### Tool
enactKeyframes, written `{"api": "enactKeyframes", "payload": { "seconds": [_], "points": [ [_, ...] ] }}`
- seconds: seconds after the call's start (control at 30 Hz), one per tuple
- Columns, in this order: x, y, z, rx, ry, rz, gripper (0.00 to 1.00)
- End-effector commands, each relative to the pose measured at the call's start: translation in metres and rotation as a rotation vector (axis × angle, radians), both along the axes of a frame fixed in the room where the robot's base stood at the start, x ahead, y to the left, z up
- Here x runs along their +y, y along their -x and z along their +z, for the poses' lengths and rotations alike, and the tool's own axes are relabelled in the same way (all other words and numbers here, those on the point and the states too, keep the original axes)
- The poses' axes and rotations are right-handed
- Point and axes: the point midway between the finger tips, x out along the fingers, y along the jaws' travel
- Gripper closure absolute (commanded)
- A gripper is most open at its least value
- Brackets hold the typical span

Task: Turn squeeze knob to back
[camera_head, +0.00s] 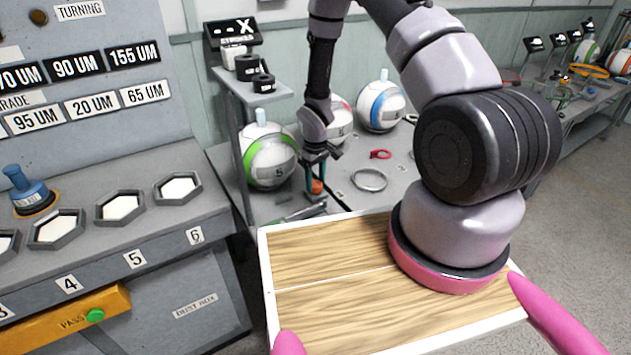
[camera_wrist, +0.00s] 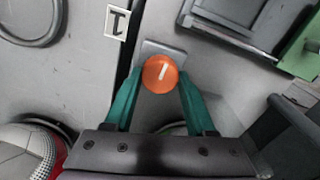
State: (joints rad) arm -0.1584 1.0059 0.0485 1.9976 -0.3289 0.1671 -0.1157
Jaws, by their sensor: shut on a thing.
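The squeeze knob is a round orange knob (camera_wrist: 160,73) with a white pointer line, seen in the wrist view between the two teal fingers. The line is nearly upright in that picture, leaning slightly right at its top. My gripper (camera_wrist: 157,84) is shut on the knob, one finger on each side. In the head view the knob (camera_head: 317,186) shows as a small orange spot under my gripper (camera_head: 316,176) on the grey bench. The fingers hide part of it there.
White balls with green (camera_head: 270,160) and blue (camera_head: 381,104) bands stand on the bench around my arm. A metal ring (camera_head: 369,180) and a small red part (camera_head: 380,154) lie right of the knob. A wooden tray (camera_head: 330,309) is in front, a grey console (camera_head: 120,262) at left.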

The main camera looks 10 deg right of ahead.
Motion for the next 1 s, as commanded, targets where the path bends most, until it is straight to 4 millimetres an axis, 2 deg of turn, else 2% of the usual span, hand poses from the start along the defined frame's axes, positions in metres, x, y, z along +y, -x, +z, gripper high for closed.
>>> {"api": "enactKeyframes", "payload": {
  "seconds": [0.63, 0.67, 0.7, 0.73, 1.0],
  "points": [
    [0.0000, -0.0006, 0.0005, -0.001, 0.000, 0.051, 1.00],
    [0.0000, -0.0006, 0.0005, -0.001, 0.000, 0.051, 0.37],
    [0.0000, -0.0006, 0.0005, -0.001, 0.000, 0.050, 0.22],
    [0.0001, -0.0005, 0.0005, -0.001, 0.000, 0.050, 0.15],
    [0.0000, -0.0002, 0.0003, 0.000, 0.000, 0.049, 0.15]
  ]
}}
